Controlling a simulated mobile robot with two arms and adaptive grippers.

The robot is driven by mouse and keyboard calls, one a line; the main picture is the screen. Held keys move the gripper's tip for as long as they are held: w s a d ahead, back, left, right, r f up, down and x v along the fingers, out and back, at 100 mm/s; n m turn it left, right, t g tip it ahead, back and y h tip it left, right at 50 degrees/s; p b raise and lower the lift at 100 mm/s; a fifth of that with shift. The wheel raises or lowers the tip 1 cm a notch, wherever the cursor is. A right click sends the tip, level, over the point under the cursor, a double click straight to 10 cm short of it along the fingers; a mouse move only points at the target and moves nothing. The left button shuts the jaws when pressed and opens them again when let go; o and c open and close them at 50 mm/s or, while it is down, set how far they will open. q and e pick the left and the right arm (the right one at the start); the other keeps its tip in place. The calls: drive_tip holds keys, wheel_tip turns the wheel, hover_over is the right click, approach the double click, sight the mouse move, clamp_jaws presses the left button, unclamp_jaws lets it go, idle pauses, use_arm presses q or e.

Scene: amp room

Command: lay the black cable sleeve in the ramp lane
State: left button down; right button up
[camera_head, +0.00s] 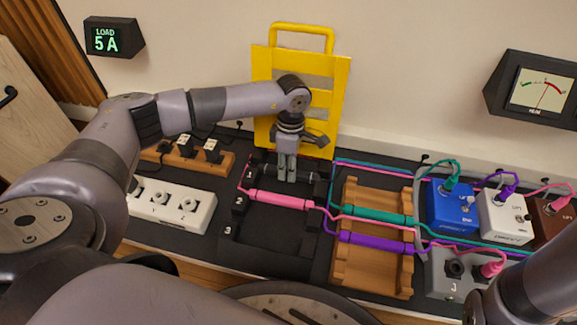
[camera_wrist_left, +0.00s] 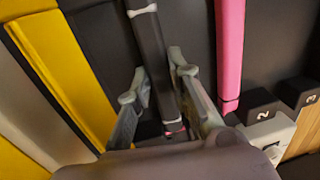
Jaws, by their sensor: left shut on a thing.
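The black cable sleeve (camera_wrist_left: 155,60) shows in the left wrist view as a dark bar with light bands, running between the fingers of my left gripper (camera_wrist_left: 163,85). In the head view my left gripper (camera_head: 287,174) points down over the far side of the black ramp (camera_head: 270,237), beside the label 1. It is shut on the sleeve, which barely stands out from the dark ramp there. I cannot tell whether the sleeve touches the lane floor. The pink sleeve (camera_head: 280,200) lies in the lane marked 2, parallel to the black one. The lane marked 3 looks empty. My right gripper is out of view.
A wooden cradle (camera_head: 367,271) with green (camera_head: 370,215) and purple (camera_head: 375,243) sleeves stands right of the ramp. A yellow cover (camera_head: 335,90) leans on the wall behind. A white socket strip (camera_head: 170,205) is at left. Cabled boxes (camera_head: 452,207) are at right.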

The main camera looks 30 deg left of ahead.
use_arm(q)
drive_tip(key=c, duration=1.4)
unclamp_jaws()
wheel_tip(320, 180, up, 12)
drive_tip(key=w, duration=0.1)
drive_tip(key=shift+w+a, duration=0.25)
drive_tip(key=shift+w, duration=0.1)
drive_tip(key=shift+f, duration=0.1)
